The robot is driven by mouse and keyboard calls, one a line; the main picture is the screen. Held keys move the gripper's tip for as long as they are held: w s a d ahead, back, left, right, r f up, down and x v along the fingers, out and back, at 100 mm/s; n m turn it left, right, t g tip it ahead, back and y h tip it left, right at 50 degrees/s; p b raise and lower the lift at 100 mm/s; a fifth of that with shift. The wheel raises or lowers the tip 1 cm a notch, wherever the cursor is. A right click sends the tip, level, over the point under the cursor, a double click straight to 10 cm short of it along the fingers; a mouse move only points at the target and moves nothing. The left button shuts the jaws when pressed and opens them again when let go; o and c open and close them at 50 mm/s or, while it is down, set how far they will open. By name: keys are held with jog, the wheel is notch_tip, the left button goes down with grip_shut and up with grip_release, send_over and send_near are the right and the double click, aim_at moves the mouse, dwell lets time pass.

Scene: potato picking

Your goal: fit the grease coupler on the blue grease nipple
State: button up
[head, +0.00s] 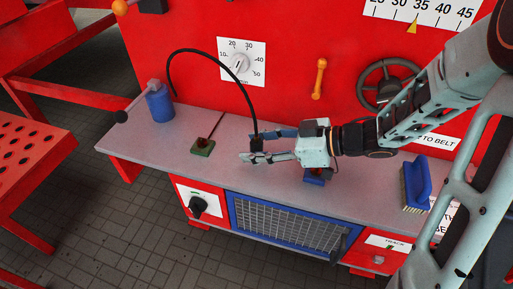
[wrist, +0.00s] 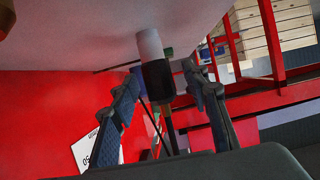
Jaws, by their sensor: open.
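The grease coupler (head: 257,144) is the dark end piece of a black hose and hangs over the bench. In the wrist view the coupler (wrist: 157,80) is a black body with a pale grey cylinder at one end. My gripper (head: 247,146) is open, with one finger on each side of the coupler. In the wrist view my gripper (wrist: 162,76) shows gaps between both fingers and the coupler. A blue block (head: 314,181) sits on the bench below my gripper's body, mostly hidden; I cannot make out a nipple on it.
A blue can (head: 160,103) is farther left, a blue brush (head: 416,184) at right.

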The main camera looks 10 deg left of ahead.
jog(key=shift+c, duration=0.4)
grip_shut()
